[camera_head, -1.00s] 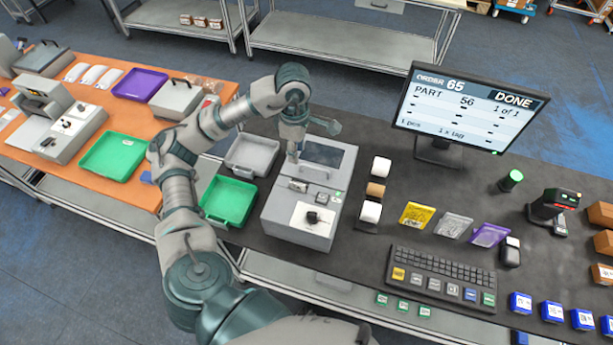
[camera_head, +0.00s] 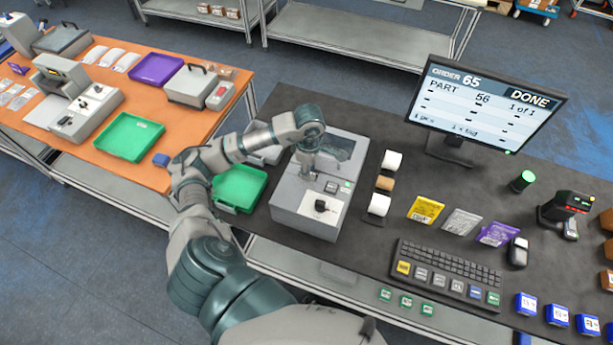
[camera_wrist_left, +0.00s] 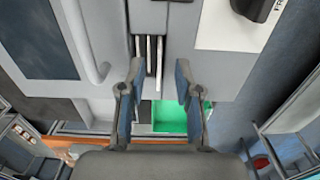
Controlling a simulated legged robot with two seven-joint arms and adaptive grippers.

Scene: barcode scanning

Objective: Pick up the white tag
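My left gripper (camera_head: 307,170) is low over the grey machine (camera_head: 295,205) in the head view. In the left wrist view its two fingers (camera_wrist_left: 160,66) are apart, with nothing held between them. Thin pale strips (camera_wrist_left: 150,55) stand in a narrow slot of the machine just beyond the fingertips, nearer the left finger. I cannot tell for certain that one of these is the white tag. In the head view the arm and gripper hide the slot area. My right gripper is not in view.
The machine has a white panel with a black knob (camera_head: 320,206). A green tray (camera_head: 240,188) lies to its left; white rolls (camera_head: 392,160) stand to its right. Yellow, grey and purple packets and a keyboard (camera_head: 450,270) lie farther right. A monitor (camera_head: 480,105) reads DONE.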

